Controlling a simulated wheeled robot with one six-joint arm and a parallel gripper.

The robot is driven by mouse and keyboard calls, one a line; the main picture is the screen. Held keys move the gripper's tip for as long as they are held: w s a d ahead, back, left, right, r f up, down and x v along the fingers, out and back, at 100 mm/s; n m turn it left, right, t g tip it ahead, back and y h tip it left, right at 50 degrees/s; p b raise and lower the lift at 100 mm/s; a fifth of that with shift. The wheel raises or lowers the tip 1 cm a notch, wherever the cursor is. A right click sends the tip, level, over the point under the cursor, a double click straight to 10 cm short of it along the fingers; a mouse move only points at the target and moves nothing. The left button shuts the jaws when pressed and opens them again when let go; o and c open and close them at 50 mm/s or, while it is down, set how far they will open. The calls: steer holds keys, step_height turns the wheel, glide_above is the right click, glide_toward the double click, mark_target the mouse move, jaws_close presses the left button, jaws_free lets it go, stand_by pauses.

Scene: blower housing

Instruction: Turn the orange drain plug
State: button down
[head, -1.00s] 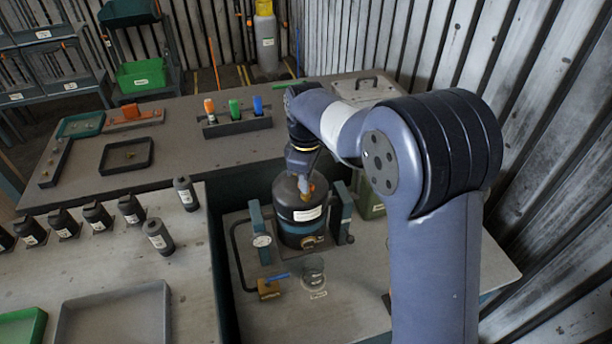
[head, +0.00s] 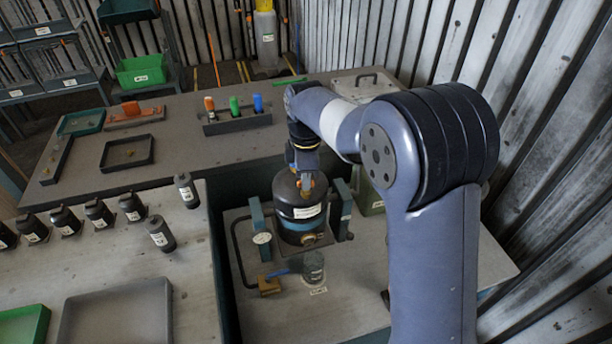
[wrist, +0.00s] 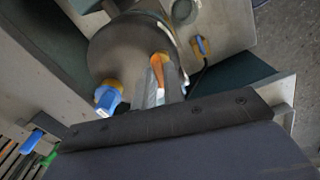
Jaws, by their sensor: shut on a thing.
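The dark, round blower housing (head: 288,187) stands upright in a fixture, with a white label and a teal band. In the wrist view the housing (wrist: 120,55) lies behind the fingers. A blue piece on a yellow fitting (wrist: 107,97) is left of them. A brass fitting (head: 309,238) sits low on the housing's front.
A clear jar (head: 313,268) with dark grey contents stands in front of the housing, beside a brass valve (head: 269,287) with a blue lever. A gauge (head: 262,239) is at the left post. Several dark bottles (head: 98,212) stand on the left bench. The right front of the fixture table is clear.

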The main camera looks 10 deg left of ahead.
steer(key=c, duration=1.5)
jaws_free()
step_height(320, 180, up, 11)
steer(key=shift+f+b, duration=0.1)
steer(key=shift+b, duration=0.4)
step_height(320, 180, down, 11)
steer(key=shift+r+p, duration=0.1)
steer(key=shift+p, duration=0.4)
